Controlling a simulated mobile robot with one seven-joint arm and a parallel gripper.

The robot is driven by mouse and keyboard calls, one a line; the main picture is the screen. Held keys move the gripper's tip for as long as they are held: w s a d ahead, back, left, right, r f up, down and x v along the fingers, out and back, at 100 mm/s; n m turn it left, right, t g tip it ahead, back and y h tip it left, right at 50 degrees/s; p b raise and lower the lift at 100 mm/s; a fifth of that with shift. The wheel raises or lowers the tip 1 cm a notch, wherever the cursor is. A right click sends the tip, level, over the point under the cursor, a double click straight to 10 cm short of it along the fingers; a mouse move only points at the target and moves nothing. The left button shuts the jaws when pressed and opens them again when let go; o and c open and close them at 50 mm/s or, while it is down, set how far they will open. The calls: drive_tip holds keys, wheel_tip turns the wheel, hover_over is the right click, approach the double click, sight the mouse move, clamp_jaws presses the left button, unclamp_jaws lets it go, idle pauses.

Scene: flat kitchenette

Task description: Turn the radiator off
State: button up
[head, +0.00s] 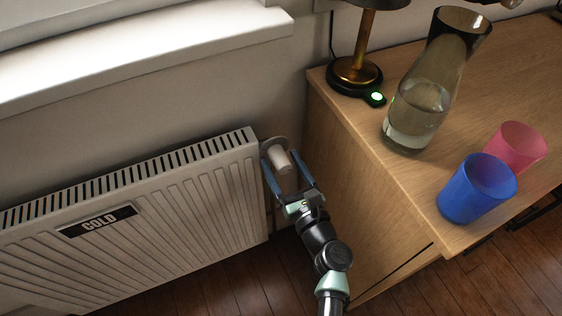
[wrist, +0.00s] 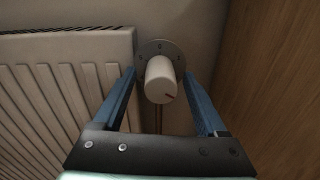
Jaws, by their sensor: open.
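The radiator (head: 190,205) is white and ribbed and stands against the wall at the left. My gripper (head: 285,170) is open, with one blue finger on each side of the knob. In the wrist view, gaps show between the knob and both fingers. The numbers on the dial are too small to read.
A wooden cabinet (head: 365,190) stands close to the right of the knob. On it are a lamp (head: 355,75), a glass carafe (head: 420,100), a blue cup (head: 476,190) and a pink cup (head: 518,146). A white sill (head: 140,50) runs above the radiator.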

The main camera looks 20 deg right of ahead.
drive_tip(key=shift+w, duration=0.5)
drive_tip(key=shift+c, duration=0.2)
clamp_jaws()
